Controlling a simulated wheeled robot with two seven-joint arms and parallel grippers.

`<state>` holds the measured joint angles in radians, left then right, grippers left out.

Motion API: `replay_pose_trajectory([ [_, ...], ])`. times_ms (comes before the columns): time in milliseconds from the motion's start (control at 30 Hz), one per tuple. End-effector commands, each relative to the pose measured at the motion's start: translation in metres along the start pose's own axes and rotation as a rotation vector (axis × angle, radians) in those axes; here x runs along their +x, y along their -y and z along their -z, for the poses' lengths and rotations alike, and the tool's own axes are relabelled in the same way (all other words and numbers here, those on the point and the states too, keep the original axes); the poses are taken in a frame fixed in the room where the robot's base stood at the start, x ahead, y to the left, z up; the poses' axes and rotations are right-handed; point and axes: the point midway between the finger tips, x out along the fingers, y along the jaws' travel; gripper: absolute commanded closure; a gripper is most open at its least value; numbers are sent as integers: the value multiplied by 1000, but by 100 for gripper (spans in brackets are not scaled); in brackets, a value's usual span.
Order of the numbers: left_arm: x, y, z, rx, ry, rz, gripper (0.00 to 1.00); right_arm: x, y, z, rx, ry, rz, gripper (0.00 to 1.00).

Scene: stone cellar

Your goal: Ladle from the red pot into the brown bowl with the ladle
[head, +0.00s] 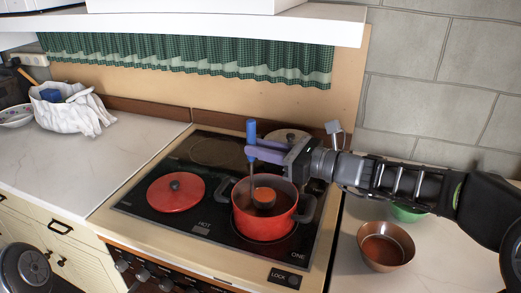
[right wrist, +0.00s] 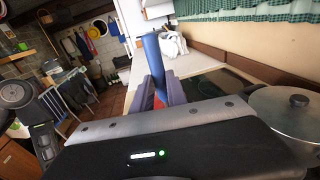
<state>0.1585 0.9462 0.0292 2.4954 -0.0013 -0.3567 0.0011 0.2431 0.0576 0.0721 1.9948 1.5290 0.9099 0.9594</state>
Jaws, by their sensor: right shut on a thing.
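The red pot (head: 262,229) stands on the front right of the black cooktop, open, with dark handles. The ladle has a blue handle (head: 251,131), a thin shaft and a dark cup (head: 264,199) that sits inside the pot; its inside looks orange-red. My right gripper (head: 262,152) is shut on the blue handle above the pot, holding the ladle nearly upright. The handle also shows between the fingers in the right wrist view (right wrist: 151,48). The brown bowl (head: 386,249) stands on the counter right of the stove, below my right arm. My left gripper is out of view.
A red lid (head: 176,192) lies on the cooktop left of the pot. A lidded metal pot (head: 288,136) stands behind, near my gripper. A green bowl (head: 407,213) is behind the brown bowl, partly hidden by my arm. The left counter (head: 120,150) has free room.

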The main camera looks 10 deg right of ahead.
Motion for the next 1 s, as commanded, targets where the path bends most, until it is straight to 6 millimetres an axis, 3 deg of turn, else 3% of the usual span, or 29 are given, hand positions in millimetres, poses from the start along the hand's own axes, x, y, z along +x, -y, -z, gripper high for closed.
replay_pose_trajectory([
  [700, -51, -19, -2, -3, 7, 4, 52, -4, 0, -67, -1, 0, 0, 100],
  [1000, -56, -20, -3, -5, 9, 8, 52, -4, 0, -76, 0, 0, 0, 100],
])
